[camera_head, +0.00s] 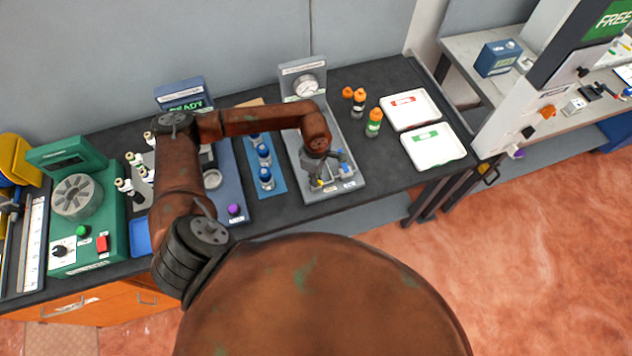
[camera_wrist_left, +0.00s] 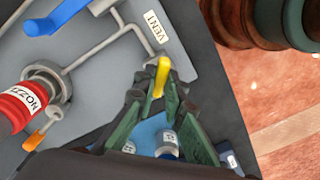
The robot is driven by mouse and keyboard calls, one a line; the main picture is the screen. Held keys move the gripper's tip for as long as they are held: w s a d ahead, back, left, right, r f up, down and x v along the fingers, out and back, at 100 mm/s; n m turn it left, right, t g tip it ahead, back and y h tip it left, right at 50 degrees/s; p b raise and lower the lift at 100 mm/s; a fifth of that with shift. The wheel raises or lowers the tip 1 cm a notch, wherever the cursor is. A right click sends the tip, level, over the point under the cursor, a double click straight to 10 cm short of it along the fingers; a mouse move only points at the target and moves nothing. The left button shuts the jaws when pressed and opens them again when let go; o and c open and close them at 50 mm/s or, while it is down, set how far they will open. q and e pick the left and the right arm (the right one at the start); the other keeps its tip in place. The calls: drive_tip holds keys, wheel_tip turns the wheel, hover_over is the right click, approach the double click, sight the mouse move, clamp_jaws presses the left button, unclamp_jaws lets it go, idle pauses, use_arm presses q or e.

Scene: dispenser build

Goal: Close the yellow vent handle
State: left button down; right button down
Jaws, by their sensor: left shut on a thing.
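The yellow vent handle (camera_wrist_left: 163,70) stands up between the green fingertips of my left gripper (camera_wrist_left: 158,92) in the left wrist view. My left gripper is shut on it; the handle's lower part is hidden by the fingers. The VENT label (camera_wrist_left: 153,27) lies on the grey panel (camera_wrist_left: 100,75) beside the handle. In the head view my left gripper (camera_head: 316,184) reaches down over the front left of the grey dispenser panel (camera_head: 350,188), and only a small bit of yellow shows there. My right gripper is in neither view.
Blue-capped bottles (camera_head: 266,178) stand close left. Orange-capped bottles (camera_head: 374,122) and white trays (camera_head: 432,147) are right.

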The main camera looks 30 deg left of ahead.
use_arm(q)
drive_tip(key=m+b, duration=0.1)
drive_tip(key=b, duration=0.1)
drive_tip(key=m+b, duration=0.4)
drive_tip(key=shift+f, duration=0.25)
drive_tip(key=m+b, duration=0.2)
drive_tip(key=m, duration=0.1)
drive_tip(key=shift+r+b, duration=0.1)
drive_tip(key=shift+b, duration=0.25)
drive_tip(key=shift+r+m+b, duration=0.1)
drive_tip(key=shift+m+b, duration=0.35)
drive_tip(key=shift+m, duration=0.05)
drive_tip(key=c, duration=2)
unclamp_jaws()
drive_tip(key=shift+r, duration=0.1)
